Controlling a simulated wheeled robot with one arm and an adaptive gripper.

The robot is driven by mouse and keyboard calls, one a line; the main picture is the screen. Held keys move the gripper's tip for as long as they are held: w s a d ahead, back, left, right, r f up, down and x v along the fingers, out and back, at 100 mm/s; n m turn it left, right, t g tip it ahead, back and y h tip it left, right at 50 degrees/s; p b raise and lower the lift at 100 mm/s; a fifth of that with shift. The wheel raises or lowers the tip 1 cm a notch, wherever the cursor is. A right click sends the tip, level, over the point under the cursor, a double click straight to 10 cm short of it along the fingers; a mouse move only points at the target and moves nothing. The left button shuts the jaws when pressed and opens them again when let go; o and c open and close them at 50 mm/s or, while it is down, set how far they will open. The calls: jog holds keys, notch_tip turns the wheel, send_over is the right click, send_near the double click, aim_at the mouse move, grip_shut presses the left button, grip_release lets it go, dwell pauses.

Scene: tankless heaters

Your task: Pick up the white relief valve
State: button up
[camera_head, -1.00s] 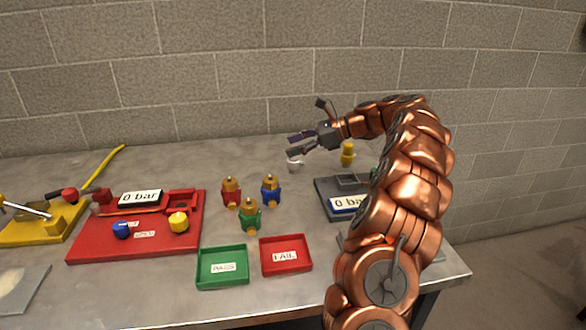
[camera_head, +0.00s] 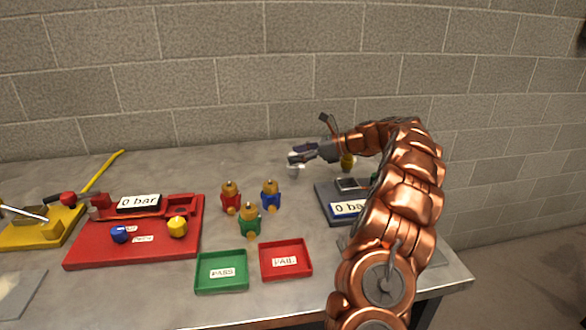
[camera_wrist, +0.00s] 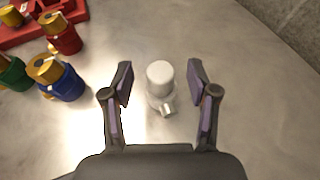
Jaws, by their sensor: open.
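The white relief valve (camera_wrist: 160,84) stands on the metal table, with a small side outlet pointing toward the lower right in the wrist view. My gripper (camera_wrist: 160,88) is open, with one purple-padded finger on each side of the valve and a gap to both. In the head view, my gripper (camera_head: 294,157) is low over the back of the table and covers part of the white valve (camera_head: 293,171). From these views I cannot tell the exact height of the fingertips.
Red (camera_head: 231,199), blue (camera_head: 271,196) and green (camera_head: 249,222) valves stand left of my gripper. A grey gauge stand (camera_head: 330,206) and a yellow part (camera_head: 347,161) are to its right. PASS (camera_head: 221,289) and FAIL (camera_head: 285,273) trays lie in front. The brick wall (camera_head: 200,70) is behind.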

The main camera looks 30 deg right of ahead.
jog(key=shift+x, duration=0.85)
grip_shut()
